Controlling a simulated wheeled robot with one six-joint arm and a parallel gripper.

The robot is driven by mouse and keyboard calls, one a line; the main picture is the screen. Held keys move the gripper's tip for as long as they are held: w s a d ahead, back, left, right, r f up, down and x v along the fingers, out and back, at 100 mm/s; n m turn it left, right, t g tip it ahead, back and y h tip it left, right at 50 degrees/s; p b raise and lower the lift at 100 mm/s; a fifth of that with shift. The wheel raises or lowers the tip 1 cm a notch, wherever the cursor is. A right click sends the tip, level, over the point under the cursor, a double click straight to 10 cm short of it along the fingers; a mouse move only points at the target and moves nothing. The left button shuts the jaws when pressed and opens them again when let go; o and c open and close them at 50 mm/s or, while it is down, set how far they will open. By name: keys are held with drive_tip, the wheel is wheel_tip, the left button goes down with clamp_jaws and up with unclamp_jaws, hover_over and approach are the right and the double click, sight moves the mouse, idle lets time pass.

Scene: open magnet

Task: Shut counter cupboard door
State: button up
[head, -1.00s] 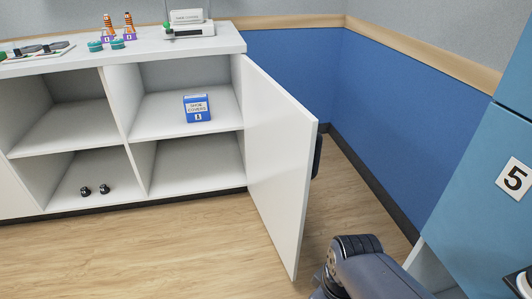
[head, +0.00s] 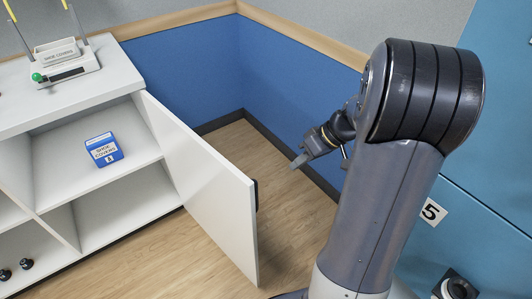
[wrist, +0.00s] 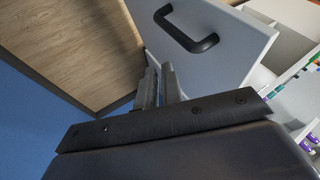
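The white cupboard door (head: 205,185) stands wide open, hinged at the right end of the white counter and swung out over the floor. Its black bar handle (wrist: 187,30) shows on the outer face in the wrist view; in the head view only a sliver shows past the door's edge. My gripper (head: 297,163) is right of the door, on its outer side, apart from it in the head view. In the wrist view my two fingers (wrist: 158,84) lie close together, pointing towards the door, with nothing seen between them. The handle is beyond the fingertips.
The open cupboard holds a blue shoe covers box (head: 104,150) on its upper shelf and small black items (head: 26,263) lower left. A blue wall (head: 180,80) stands behind my gripper. A teal unit (head: 490,150) marked 5 stands at right. Floor between door and wall is clear.

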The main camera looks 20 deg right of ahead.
drive_tip(key=shift+w+d+r, duration=0.35)
drive_tip(key=shift+w+d, duration=0.1)
drive_tip(key=shift+w, duration=0.05)
clamp_jaws()
drive_tip(key=w+a+f, duration=0.1)
drive_tip(key=a+f, duration=0.7)
drive_tip(key=a, duration=0.1)
drive_tip(key=shift+w, duration=0.25)
drive_tip(key=shift+a, duration=0.1)
